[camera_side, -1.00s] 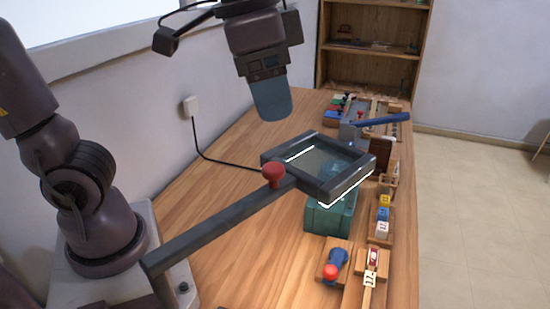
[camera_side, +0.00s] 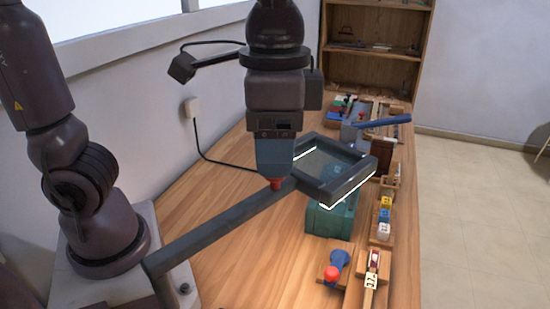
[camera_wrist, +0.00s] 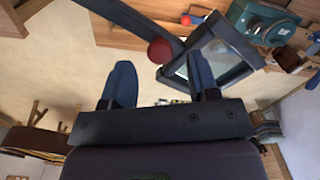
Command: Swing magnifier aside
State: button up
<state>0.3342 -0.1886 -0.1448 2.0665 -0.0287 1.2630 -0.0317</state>
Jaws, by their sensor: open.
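The magnifier (camera_side: 345,180) is a dark square frame with lit edges, on a long grey arm (camera_side: 215,230) with a red knob (camera_side: 277,184). It hangs over a teal box (camera_side: 325,222). My gripper (camera_side: 275,172) points down at the knob and hides its upper part. In the wrist view, my two blue fingers (camera_wrist: 160,66) are spread, and the red knob (camera_wrist: 160,51) shows in line with the gap between them, around their tips. The magnifier frame (camera_wrist: 235,45) is at the right, partly behind the right finger. I cannot tell whether a finger touches the knob.
A blue handle with a red ball (camera_side: 333,268) and small lettered blocks (camera_side: 384,214) line the right edge of the wooden table (camera_side: 240,260). A blue lever (camera_side: 385,121) sticks out farther back. The table left of the teal box is clear.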

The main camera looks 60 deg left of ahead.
aim_at(267, 189)
jog(key=shift+f, duration=1.25)
grip_shut()
jog(key=shift+d, duration=0.1)
